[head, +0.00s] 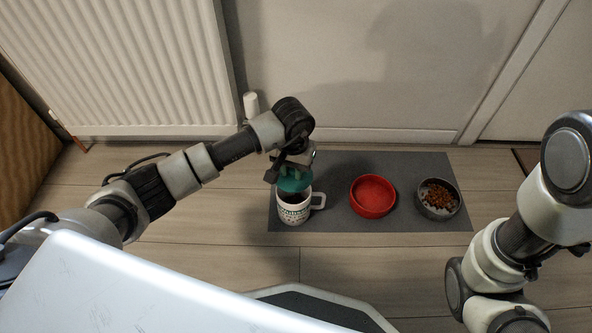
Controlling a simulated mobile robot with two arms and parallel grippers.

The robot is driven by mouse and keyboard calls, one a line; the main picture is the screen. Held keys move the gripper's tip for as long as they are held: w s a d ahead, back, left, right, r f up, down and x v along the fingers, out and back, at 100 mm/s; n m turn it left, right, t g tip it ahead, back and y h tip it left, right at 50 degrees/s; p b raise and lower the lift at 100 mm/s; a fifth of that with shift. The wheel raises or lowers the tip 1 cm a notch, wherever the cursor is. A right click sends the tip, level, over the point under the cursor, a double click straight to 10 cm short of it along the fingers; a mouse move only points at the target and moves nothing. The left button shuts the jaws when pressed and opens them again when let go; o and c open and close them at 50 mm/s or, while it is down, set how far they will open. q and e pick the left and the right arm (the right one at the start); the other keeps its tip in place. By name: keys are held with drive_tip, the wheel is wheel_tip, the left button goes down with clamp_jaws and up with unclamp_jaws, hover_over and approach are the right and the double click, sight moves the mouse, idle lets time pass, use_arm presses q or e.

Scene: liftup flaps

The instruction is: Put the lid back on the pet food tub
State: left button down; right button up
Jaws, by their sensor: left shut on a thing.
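The pet food tub (294,214) is a white, mug-shaped container with a side handle and printed lettering. It stands upright on the left part of a grey mat (340,170), its dark opening partly visible. My left gripper (287,174) is shut on the green lid (294,182), right over the tub's back rim. The lid looks tilted and does not cover the whole opening; I cannot tell whether it touches the rim. The gripper's fingers are partly hidden by my wrist. My right arm is at the right edge, and its gripper is not visible.
A red bowl (373,196) and a grey bowl (438,199) with brown kibble stand on the mat to the right of the tub. A white radiator (120,70) and the wall are behind. The wooden floor in front of the mat is clear.

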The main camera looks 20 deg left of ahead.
use_arm(q)
drive_tip(key=shift+f+b, duration=1.8)
drive_tip(key=shift+f, duration=0.85)
drive_tip(key=shift+f, duration=0.1)
idle(0.4)
drive_tip(key=shift+c, duration=2)
unclamp_jaws()
drive_tip(key=shift+r+p, duration=2.35)
drive_tip(key=shift+r, duration=1.15)
